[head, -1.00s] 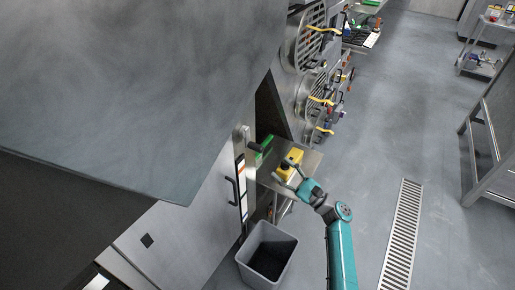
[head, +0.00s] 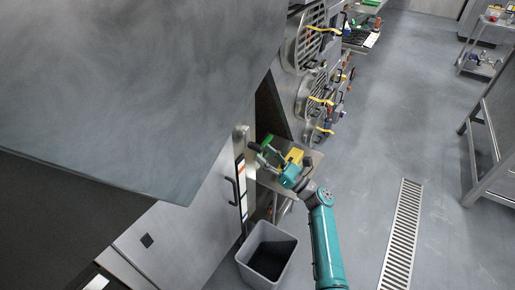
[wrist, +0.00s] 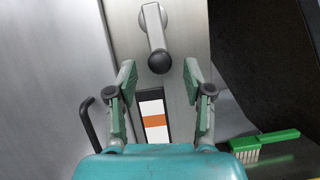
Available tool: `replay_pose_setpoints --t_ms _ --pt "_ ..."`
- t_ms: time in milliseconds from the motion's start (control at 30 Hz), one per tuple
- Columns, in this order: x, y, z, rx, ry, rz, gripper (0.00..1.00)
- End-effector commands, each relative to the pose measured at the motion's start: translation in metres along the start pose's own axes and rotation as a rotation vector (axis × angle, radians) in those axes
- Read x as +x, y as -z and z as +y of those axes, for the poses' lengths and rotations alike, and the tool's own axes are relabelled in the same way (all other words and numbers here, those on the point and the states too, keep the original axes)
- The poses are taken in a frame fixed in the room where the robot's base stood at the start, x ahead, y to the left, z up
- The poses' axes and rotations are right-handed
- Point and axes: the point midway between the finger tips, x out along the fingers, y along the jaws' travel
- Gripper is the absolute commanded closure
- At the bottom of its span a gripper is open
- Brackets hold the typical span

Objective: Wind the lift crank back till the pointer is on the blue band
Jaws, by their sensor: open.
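The lift crank (wrist: 155,28) is on the steel panel at the top of the wrist view; its arm hangs from a round hub and ends in a dark knob (wrist: 159,62). My gripper (wrist: 160,68) is open, with one green-padded finger on each side of the knob, and the fingers look apart from it. In the head view my gripper (head: 264,152) is at the panel beside the crank. Below the knob is the scale strip (wrist: 153,108), white with an orange band (wrist: 154,121).
A green brush (wrist: 264,144) lies to the right on a steel shelf, near a yellow object (head: 294,156). A black handle (wrist: 88,120) stands out on the left. A grey bin (head: 266,252) is below. Open floor lies to the right.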

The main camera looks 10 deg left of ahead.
Motion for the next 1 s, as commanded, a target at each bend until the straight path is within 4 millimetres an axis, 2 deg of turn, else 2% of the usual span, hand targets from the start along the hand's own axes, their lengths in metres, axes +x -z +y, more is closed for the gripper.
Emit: replay_pose_setpoints --t_ms 100,300,633,667,800,867,1000 --pt "0.019 0.000 0.000 -0.001 -0.002 0.000 0.48" --pt "0.035 0.000 0.000 -0.002 0.000 0.000 0.48" --pt "0.038 0.000 0.000 -0.002 0.001 0.000 0.48" --pt "0.038 0.000 0.000 -0.002 0.001 0.000 0.51" --pt "0.038 0.000 0.000 -0.002 0.001 0.000 0.86" --pt "0.038 0.000 0.000 -0.002 0.001 0.000 1.00" --pt "0.038 0.000 0.000 -0.002 0.001 0.000 1.00"
